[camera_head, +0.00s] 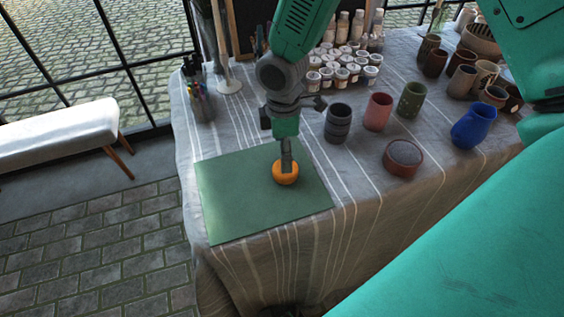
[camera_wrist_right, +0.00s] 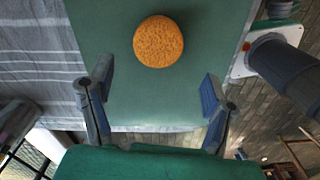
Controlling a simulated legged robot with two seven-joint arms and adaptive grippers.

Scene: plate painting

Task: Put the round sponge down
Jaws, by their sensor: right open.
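The round orange sponge (camera_head: 286,176) lies on the green mat (camera_head: 235,205) near the mat's right side. It also shows in the right wrist view (camera_wrist_right: 158,42) as a full disc on the mat. My right gripper (camera_head: 287,163) is directly above the sponge in the head view, pointing down. In the right wrist view its two fingers (camera_wrist_right: 155,88) are spread apart, with nothing held between them. The sponge shows beyond the fingertips in that view. In the head view the fingers overlap the sponge's top edge, so the exact gap is unclear. My left gripper is not in view.
Right of the mat stand a dark ribbed cup (camera_head: 338,122), a pink cup (camera_head: 378,112), a green cup (camera_head: 411,100), a round reddish bowl (camera_head: 403,158) and a blue jug (camera_head: 472,126). Several paint jars (camera_head: 340,72) stand behind. The mat's left part is clear.

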